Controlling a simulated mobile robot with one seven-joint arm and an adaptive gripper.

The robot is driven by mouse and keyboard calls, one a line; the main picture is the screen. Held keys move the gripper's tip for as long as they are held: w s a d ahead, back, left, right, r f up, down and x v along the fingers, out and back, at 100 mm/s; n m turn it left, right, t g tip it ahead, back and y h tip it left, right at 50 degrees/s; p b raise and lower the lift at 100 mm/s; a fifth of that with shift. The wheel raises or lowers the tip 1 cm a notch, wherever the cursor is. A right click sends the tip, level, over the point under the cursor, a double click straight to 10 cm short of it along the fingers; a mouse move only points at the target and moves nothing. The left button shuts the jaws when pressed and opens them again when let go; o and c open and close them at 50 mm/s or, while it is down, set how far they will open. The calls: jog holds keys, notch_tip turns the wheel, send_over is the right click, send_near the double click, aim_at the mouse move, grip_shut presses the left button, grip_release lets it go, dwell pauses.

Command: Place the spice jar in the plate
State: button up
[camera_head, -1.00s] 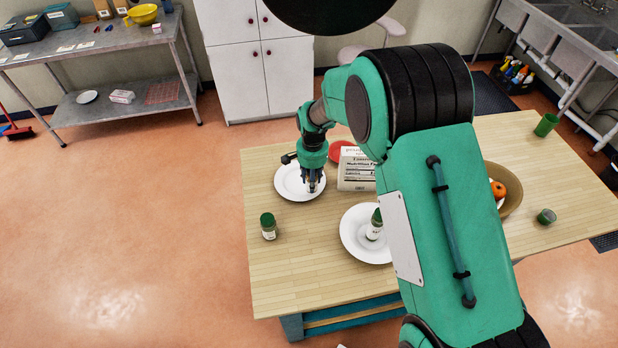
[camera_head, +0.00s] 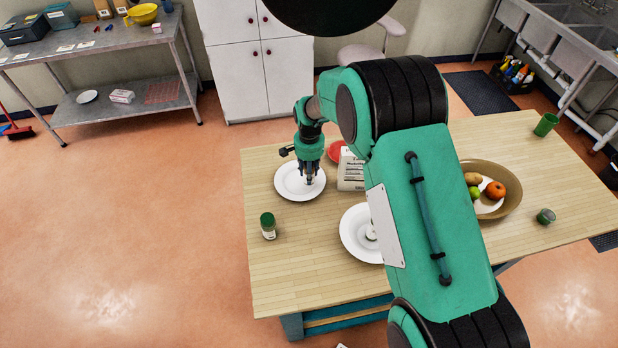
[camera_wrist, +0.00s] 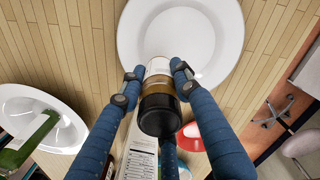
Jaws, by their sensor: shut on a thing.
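My gripper (camera_head: 311,180) is over the back white plate (camera_head: 285,184) and points down. In the wrist view its blue fingers (camera_wrist: 155,70) are shut on a small spice jar (camera_wrist: 158,92) with a dark lid, brownish contents and a pale label. The lid end faces the wrist camera. The back plate (camera_wrist: 228,40) lies beyond the jar's far end; whether the jar touches it I cannot tell. In the head view the held jar is mostly hidden by the gripper.
A green-lidded jar (camera_head: 268,228) stands on the table at left. A carton (camera_head: 350,172) stands close right of the back plate. A fruit bowl (camera_head: 513,195) sits farther right.

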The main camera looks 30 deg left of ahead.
jog(key=shift+f, duration=1.3)
jog(key=shift+f, duration=0.15)
jog(key=o, duration=1.2)
jog(key=shift+o, duration=0.2)
notch_tip(320, 180, up, 12)
jog(key=shift+r, duration=0.1)
jog(key=shift+d+r, duration=0.1)
